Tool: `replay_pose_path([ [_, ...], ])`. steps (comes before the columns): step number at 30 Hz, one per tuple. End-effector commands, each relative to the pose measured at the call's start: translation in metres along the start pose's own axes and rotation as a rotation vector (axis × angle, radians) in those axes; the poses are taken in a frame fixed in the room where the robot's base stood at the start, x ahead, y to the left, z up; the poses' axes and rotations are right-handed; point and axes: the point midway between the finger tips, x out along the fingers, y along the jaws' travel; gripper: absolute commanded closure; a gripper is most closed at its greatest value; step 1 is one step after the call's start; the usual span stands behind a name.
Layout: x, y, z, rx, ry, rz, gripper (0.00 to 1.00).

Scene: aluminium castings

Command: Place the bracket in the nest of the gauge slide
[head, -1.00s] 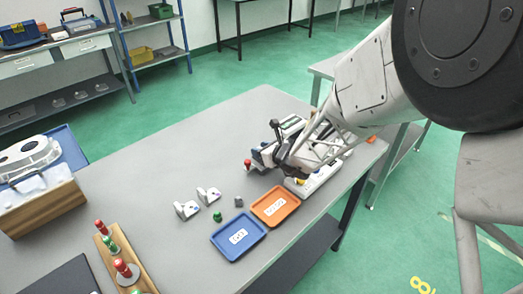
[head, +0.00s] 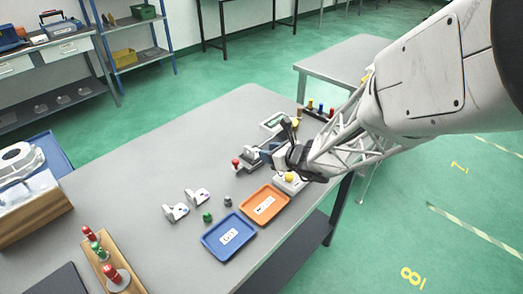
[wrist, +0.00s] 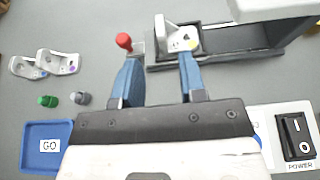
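The bracket (wrist: 176,38), pale metal with a yellow dot, stands at the near end of the dark gauge slide (wrist: 225,42) in the wrist view. It lies just beyond my fingertips, close to the right one. I cannot tell whether it sits fully in the nest. My gripper (wrist: 160,66) has two blue fingers spread apart with a clear gap, and nothing shows clasped between them. The slide's red knob (wrist: 123,41) is beside the left fingertip. In the head view my gripper (head: 272,154) is over the slide (head: 249,162) and hides most of the bracket.
Two other brackets (head: 175,211) (head: 197,196) stand left, near a green knob (head: 207,217) and a grey one (head: 227,201). The blue GO tray (head: 212,239) and orange tray (head: 249,220) lie in front. A POWER switch box (wrist: 297,139) is at right. The table's back left is clear.

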Motion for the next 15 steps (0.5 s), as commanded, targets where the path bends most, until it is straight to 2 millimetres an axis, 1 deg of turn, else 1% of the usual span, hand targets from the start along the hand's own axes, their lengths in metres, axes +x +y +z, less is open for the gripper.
replay_pose_path([
  [1,-0.005,-0.001,0.0,0.0,-0.001,-0.002,0.62],
  [6,-0.015,0.0,0.0,-0.001,-0.001,0.0,0.62],
  [15,-0.017,0.0,0.0,0.0,0.0,0.0,0.62],
])
